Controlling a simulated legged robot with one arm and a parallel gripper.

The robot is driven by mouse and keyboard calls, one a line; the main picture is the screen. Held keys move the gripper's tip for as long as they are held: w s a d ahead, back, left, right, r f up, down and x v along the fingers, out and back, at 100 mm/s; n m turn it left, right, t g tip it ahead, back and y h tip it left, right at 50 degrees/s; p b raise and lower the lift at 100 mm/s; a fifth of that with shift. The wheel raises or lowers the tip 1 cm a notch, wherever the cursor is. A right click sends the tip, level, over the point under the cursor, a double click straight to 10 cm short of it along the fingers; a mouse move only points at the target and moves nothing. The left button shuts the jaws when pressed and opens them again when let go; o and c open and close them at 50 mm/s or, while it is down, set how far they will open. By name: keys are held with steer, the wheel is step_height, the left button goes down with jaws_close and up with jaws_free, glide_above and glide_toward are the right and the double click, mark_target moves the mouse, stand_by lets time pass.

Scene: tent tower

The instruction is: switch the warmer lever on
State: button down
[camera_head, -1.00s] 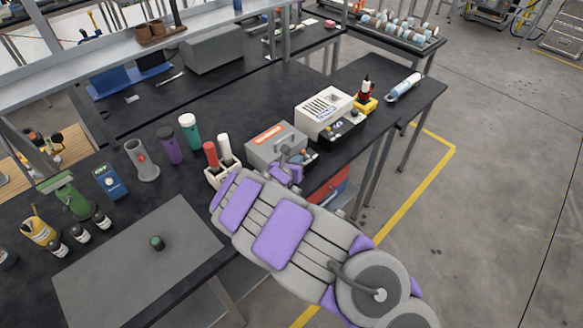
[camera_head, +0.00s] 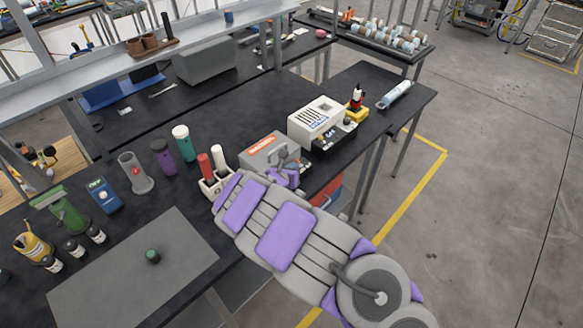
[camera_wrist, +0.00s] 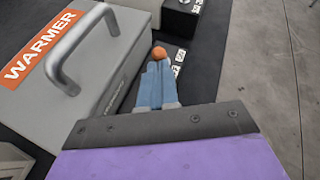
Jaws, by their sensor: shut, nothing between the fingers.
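The warmer is a grey box (camera_head: 262,158) with an orange label on the black bench. In the wrist view its lid (camera_wrist: 65,72) has a "WARMER" label and a grey bar handle (camera_wrist: 78,45). An orange round knob (camera_wrist: 158,52), seemingly the lever's end, shows beside the warmer's right side, right at my fingertips. My gripper (camera_wrist: 156,70) is shut with nothing between its fingers. I cannot tell if it touches the knob. The lever's shaft is hidden behind my fingers. In the head view my arm hides much of the warmer's front, including the lever.
A white boxy device (camera_head: 317,120) with a black front stands just beyond the warmer. A holder with red and white tubes (camera_head: 215,183) stands on its left. A grey mat (camera_head: 110,262) lies at the near left. Open floor (camera_head: 470,200) is on the right.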

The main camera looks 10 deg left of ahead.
steer(key=shift+w+d+r+p, duration=0.1)
steer(key=shift+d+r+p, duration=0.1)
steer(key=shift+p, duration=0.25)
steer(key=r+g+p, duration=0.1)
steer(key=p, duration=0.2)
steer(key=w+r+g+y+p, duration=0.1)
steer(key=p, duration=0.2)
steer(key=shift+d+m+g+y, duration=0.3)
steer(key=shift+d, duration=0.05)
steer(key=g+p, duration=0.1)
steer(key=p, duration=0.2)
steer(key=w+g+y+p, duration=0.1)
steer(key=p, duration=0.3)
steer(key=shift+d+m, duration=0.3)
steer(key=shift+d, duration=0.05)
steer(key=shift+w+d+g+y+p, duration=0.2)
steer(key=shift+g+y+p, duration=0.15)
steer(key=shift+p, duration=0.25)
steer(key=shift+w+d+r+p, duration=0.1)
steer(key=shift+w+d+p, duration=0.15)
steer(key=shift+p, duration=0.75)
steer(key=shift+w, duration=0.1)
steer(key=shift+w+d+r+p, duration=0.1)
steer(key=shift+w+p, duration=0.2)
steer(key=shift+p, duration=0.2)
